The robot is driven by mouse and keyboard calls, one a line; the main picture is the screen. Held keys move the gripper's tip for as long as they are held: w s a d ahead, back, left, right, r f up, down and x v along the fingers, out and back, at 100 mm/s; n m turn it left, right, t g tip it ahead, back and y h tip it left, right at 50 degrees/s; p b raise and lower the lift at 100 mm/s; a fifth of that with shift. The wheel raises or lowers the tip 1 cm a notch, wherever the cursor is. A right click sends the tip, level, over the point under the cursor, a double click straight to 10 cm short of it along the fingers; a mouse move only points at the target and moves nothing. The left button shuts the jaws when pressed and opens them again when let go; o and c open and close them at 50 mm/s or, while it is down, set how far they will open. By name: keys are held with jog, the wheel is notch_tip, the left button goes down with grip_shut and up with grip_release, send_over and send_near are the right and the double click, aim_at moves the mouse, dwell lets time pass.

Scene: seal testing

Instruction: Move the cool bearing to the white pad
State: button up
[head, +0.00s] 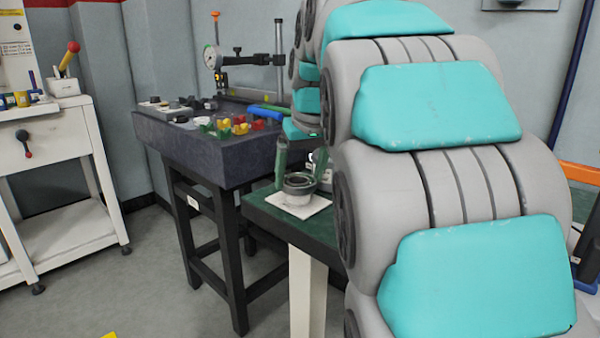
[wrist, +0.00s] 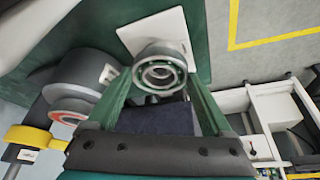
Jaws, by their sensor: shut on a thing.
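The bearing (head: 299,184) is a grey metal ring with a dark inner race. It also shows in the wrist view (wrist: 160,72), end-on between my fingertips. My gripper (head: 300,174), with green fingers, is shut on the bearing, one finger on each side. The white pad (head: 312,208) is a square sheet on the green table top, also in the wrist view (wrist: 172,26). The bearing is over the pad in the head view. I cannot tell whether it touches the pad or hangs just above it.
The green table (head: 322,228) is largely hidden by my arm. To its left stands a dark granite table (head: 205,160) with a dial gauge (head: 212,57) and several coloured blocks. A white bench (head: 55,160) stands at far left. In the wrist view, dark round objects (wrist: 85,78) lie left of my gripper.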

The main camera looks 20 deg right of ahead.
jog(key=shift+f, duration=0.1)
jog(key=o, duration=1.5)
notch_tip(320, 180, up, 8)
jog(key=p, duration=0.4)
jog(key=shift+p, duration=0.3)
